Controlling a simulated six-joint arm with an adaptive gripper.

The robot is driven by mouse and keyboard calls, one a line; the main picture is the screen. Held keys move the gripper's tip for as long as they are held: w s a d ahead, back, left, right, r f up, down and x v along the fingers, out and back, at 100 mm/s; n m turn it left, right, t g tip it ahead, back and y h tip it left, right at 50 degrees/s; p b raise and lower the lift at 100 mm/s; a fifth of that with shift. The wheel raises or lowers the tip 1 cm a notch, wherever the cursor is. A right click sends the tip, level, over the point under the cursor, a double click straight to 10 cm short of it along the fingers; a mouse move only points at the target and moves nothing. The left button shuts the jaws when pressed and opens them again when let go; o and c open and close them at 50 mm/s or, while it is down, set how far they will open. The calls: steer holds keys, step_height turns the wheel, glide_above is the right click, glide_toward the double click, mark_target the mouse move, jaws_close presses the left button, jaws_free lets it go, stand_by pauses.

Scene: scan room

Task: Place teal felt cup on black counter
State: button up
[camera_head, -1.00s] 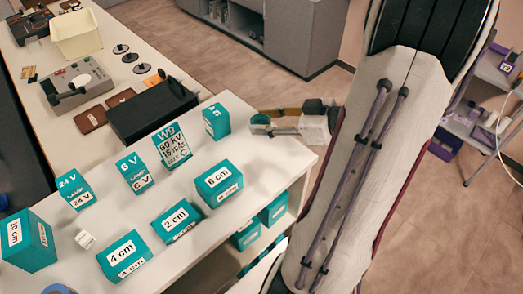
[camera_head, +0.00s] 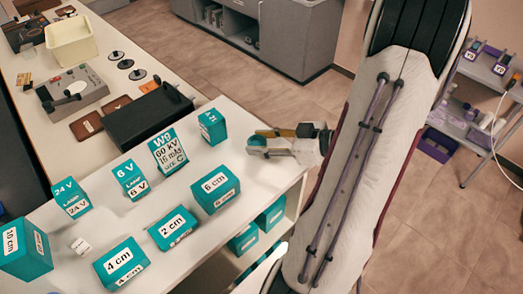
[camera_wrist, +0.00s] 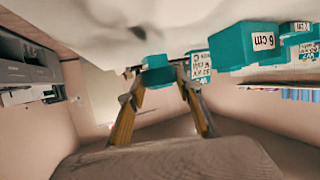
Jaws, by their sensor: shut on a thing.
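My gripper (camera_head: 256,142) is at the right end of the white table, just right of the upright teal boxes. In the wrist view, my gripper (camera_wrist: 160,76) has its fingers closed on a small teal piece, the teal felt cup (camera_wrist: 161,78). A teal box stands directly behind the cup there, and the two partly merge. In the head view the fingers mostly hide the cup. A black flat-topped box (camera_head: 148,120), which looks like the black counter, stands on the long bench at the left, beyond the boxes.
Teal labelled boxes, such as W9 (camera_head: 167,152) and 6 cm (camera_head: 215,188), crowd the white table (camera_head: 150,210). A grey device (camera_head: 75,93), dark discs (camera_head: 126,64) and a cream bin (camera_head: 72,42) stand on the bench. A purple-and-grey shelf (camera_head: 485,80) stands at the right.

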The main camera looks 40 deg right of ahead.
mark_target(262, 158)
steer(key=shift+f, duration=1.85)
steer(key=shift+f, duration=0.15)
steer(key=o, duration=0.7)
steer(key=shift+o, duration=0.2)
steer(key=shift+v, duration=1)
steer(key=v, duration=0.3)
steer(key=shift+s+a, duration=0.25)
steer(key=shift+v, duration=1.25)
